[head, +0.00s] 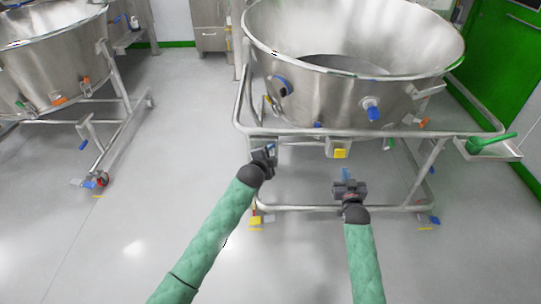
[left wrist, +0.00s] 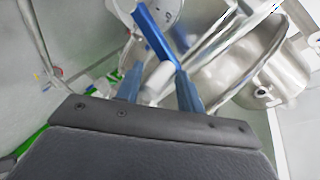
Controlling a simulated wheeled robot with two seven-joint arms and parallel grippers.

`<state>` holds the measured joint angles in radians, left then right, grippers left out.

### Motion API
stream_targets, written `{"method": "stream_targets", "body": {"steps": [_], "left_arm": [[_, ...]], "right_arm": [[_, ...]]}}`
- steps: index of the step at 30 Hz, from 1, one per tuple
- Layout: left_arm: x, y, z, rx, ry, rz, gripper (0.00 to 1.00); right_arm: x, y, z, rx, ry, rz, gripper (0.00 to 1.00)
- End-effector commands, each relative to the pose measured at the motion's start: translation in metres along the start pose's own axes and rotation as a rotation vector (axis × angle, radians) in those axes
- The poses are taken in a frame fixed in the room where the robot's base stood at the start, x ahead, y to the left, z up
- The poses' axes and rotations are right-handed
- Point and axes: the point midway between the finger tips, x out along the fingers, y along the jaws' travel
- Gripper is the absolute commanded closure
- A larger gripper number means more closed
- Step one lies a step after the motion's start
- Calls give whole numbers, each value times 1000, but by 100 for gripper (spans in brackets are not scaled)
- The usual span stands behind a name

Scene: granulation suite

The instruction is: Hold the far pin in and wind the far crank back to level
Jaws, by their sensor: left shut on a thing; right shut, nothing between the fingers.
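A large steel bowl (head: 330,90) stands on a tubular trolley frame (head: 400,133). My left gripper (head: 264,153) is at the frame's left front corner. In the left wrist view, its blue fingers (left wrist: 160,92) are shut on a pale grey cylindrical part (left wrist: 158,80), with a bent blue bar (left wrist: 155,32) beside it. I cannot tell whether this part is the far pin or belongs to the far crank. My right gripper (head: 348,183) is shut and empty, in front of and below the frame's front rail.
A yellow block (head: 340,153) hangs under the front rail, close above my right gripper. A second bowl (head: 50,60) on a trolley stands at the left. The floor between the trolleys is clear.

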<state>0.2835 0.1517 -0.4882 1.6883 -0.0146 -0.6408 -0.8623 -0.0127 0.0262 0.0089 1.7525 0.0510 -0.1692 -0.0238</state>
Motion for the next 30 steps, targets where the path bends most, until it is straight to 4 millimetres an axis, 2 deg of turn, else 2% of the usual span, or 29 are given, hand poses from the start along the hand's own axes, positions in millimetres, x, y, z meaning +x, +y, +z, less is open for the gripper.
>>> {"method": "stream_targets", "body": {"steps": [1, 9, 10, 12, 17, 30], "left_arm": [[0, -13, -3, 0, 6, -17, 86], [0, -13, -3, 0, 6, -17, 86], [0, -13, -3, 0, 6, -17, 58], [0, -13, -3, 0, 6, -17, 49], [-2, -12, -4, 1, 6, -17, 49], [-38, 13, -9, 1, 2, -7, 49]], "right_arm": [[0, 0, -1, 0, 0, 0, 100], [0, 0, -1, 0, 0, 0, 100], [0, 0, -1, 0, 0, 0, 100], [0, 0, -1, 0, 0, 0, 100], [0, 0, -1, 0, 0, 0, 100], [0, 0, 0, 0, 0, 0, 100]]}}
